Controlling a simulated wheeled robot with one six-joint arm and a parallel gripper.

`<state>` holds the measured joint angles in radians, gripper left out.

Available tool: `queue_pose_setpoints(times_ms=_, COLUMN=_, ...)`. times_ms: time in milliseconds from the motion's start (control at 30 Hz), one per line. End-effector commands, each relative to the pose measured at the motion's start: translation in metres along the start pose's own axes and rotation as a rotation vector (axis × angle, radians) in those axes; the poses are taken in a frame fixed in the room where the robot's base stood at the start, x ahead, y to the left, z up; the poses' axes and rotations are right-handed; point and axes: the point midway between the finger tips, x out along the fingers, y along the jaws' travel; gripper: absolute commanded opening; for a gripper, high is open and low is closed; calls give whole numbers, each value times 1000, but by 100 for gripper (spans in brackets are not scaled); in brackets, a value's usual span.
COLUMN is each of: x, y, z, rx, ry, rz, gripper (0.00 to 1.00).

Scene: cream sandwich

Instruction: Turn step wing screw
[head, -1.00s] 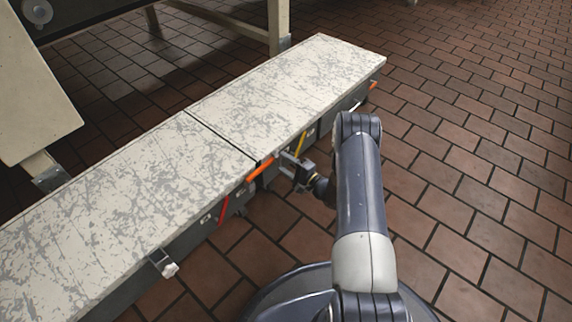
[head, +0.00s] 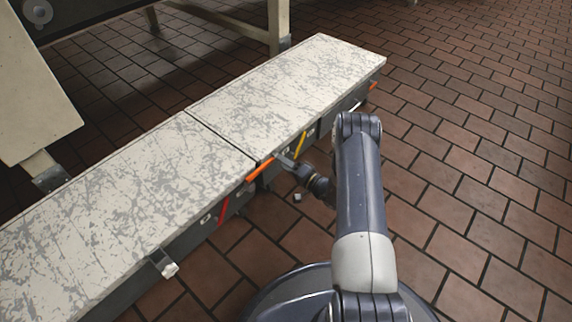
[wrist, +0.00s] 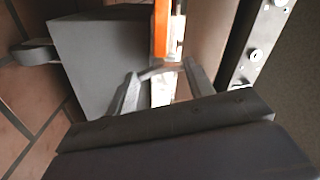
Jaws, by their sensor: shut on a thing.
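My gripper (head: 284,158) is at the front side of the scratched step (head: 290,85), just right of the gap between its two sections. In the wrist view my gripper (wrist: 160,80) has its two grey fingers closed on a small grey piece, which I take for the wing screw (wrist: 157,71). The screw is small and partly hidden by the fingers. In the head view my gripper covers it. An orange handle (head: 260,169) sits just left of my gripper; it also shows above the fingertips in the wrist view (wrist: 161,30).
A yellow bar (head: 301,144) and a red bar (head: 224,210) are on the step's front side. A grey box-like part (wrist: 105,60) stands close left of the fingers in the wrist view. A bracket (head: 163,264) juts out at the lower left. The tiled floor (head: 470,150) at right is clear.

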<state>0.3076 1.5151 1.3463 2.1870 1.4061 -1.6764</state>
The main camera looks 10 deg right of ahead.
Motion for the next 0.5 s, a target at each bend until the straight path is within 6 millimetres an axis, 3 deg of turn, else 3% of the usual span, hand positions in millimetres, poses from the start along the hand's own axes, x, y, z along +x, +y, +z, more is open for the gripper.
queue_pose_setpoints(times_ms=333, x=0, y=0, z=1, rx=-1, ry=-1, rz=1, gripper=27)
queue_pose_setpoints(times_ms=367, x=0, y=0, z=1, rx=-1, ry=-1, rz=1, gripper=52)
queue_pose_setpoints(times_ms=500, x=0, y=0, z=1, rx=0, ry=-1, rz=1, gripper=63)
